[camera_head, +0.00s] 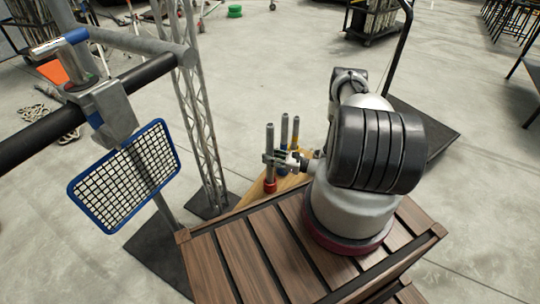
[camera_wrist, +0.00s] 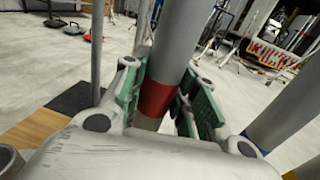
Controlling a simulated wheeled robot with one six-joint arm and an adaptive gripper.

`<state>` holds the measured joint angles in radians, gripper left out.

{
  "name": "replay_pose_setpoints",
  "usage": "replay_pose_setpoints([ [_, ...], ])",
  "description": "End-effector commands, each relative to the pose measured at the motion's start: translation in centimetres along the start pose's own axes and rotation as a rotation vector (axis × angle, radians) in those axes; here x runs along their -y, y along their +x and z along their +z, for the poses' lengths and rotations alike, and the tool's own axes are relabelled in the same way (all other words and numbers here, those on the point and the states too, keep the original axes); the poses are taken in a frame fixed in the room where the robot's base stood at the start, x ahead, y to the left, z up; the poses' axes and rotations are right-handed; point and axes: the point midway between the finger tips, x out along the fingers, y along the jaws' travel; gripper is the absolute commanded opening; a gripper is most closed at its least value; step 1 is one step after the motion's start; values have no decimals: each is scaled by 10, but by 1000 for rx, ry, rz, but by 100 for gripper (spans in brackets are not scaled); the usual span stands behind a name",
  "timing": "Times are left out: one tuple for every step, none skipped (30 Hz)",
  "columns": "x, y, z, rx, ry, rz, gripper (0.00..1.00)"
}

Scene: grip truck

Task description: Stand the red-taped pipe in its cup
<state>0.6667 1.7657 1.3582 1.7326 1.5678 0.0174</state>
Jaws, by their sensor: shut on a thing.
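My gripper (camera_head: 273,159) is shut on a grey pipe (camera_head: 270,138) beside the wooden platform. In the wrist view the green-padded fingers (camera_wrist: 165,100) close around this pipe, by its red tape band (camera_wrist: 157,98). The pipe looks nearly upright in the head view. A red cup (camera_head: 270,186) shows directly under it. I cannot tell whether the pipe's lower end is inside the cup or just above it; the gripper body hides that end in the wrist view.
Two other grey pipes stand close to the right, a blue-marked one (camera_wrist: 285,112) and a yellow-marked one (camera_head: 295,130). A slatted wooden deck (camera_head: 225,262) lies in front. A lattice post (camera_head: 195,110) and a blue-framed mesh panel (camera_head: 125,175) stand left.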

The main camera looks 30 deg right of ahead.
Motion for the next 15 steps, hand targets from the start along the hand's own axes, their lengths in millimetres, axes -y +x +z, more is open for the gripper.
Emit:
replay_pose_setpoints([
  [0,0,-2,1,-1,0,0],
  [0,0,-3,1,-1,0,0],
  [0,0,-5,1,0,0,0],
  [0,0,-6,1,0,0,0],
  [0,0,-8,1,0,0,0],
  [0,0,-10,1,0,0,0],
  [0,0,-11,1,0,0,0],
  [0,0,-12,1,0,0,0],
  [0,0,-14,1,0,0,0],
  [0,0,-15,1,0,0,0],
  [0,0,-16,1,0,0,0],
  [0,0,-18,1,0,0,0],
  [0,0,-20,1,0,0,0],
  [0,0,-21,1,0,0,0],
  [0,0,-23,1,1,0,0],
])
